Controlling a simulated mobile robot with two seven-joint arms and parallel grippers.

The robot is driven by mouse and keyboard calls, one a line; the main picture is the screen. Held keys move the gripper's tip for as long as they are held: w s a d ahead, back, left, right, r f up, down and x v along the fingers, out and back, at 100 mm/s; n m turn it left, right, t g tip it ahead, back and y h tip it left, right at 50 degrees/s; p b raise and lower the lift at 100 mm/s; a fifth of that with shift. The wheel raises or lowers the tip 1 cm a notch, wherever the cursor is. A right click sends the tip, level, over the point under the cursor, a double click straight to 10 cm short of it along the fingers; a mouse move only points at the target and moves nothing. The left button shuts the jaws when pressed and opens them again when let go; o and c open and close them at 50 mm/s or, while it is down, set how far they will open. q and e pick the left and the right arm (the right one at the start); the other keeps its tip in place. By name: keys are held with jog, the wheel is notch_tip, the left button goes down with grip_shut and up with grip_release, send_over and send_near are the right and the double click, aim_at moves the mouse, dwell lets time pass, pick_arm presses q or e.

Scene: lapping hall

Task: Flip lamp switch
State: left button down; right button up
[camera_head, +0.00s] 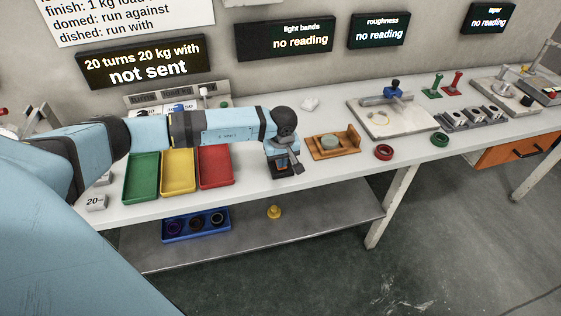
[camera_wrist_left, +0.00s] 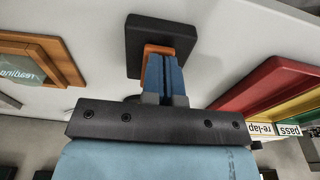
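A small black block (camera_wrist_left: 150,32) with an orange part (camera_wrist_left: 158,50) stands on the bench; it looks like the switch. In the head view the black block (camera_head: 284,176) is mostly hidden under my left gripper (camera_head: 284,166). My left gripper points down at it. In the left wrist view my left gripper's blue fingers (camera_wrist_left: 164,68) are side by side, looking shut, with their tips over or against the orange part. Whether they touch it I cannot tell. No lamp is clearly recognizable. My right gripper is not in view.
A wooden holder (camera_head: 348,149) with a grey-green disc stands just right of the gripper. Green (camera_head: 141,195), yellow (camera_head: 178,188) and red (camera_head: 216,183) trays lie to the left. A plate (camera_head: 418,122) and red ring (camera_head: 383,152) lie farther right. A lower shelf (camera_head: 310,229) runs underneath.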

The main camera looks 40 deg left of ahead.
pick_arm(q)
jog(key=shift+s+f, duration=0.2)
jog(key=shift+f, duration=0.2)
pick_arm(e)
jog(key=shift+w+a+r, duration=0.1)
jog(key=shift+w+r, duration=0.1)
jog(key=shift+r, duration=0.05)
pick_arm(q)
jog(key=shift+w, duration=0.1)
jog(key=shift+w+a+r, duration=0.25)
jog(key=shift+a, duration=0.1)
jog(key=shift+w+a+r, duration=0.1)
jog(key=shift+w+a, duration=0.1)
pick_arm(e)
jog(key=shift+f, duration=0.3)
pick_arm(q)
jog(key=shift+r, duration=0.35)
notch_tip(320, 180, up, 3)
jog(key=shift+w+f+p, duration=0.1)
jog(key=shift+f+p, duration=0.05)
jog(key=shift+p, duration=0.55)
notch_tip(320, 180, up, 11)
jog(key=s+d, duration=0.1)
jog(key=shift+d+b, duration=0.15)
jog(key=shift+b, duration=0.25)
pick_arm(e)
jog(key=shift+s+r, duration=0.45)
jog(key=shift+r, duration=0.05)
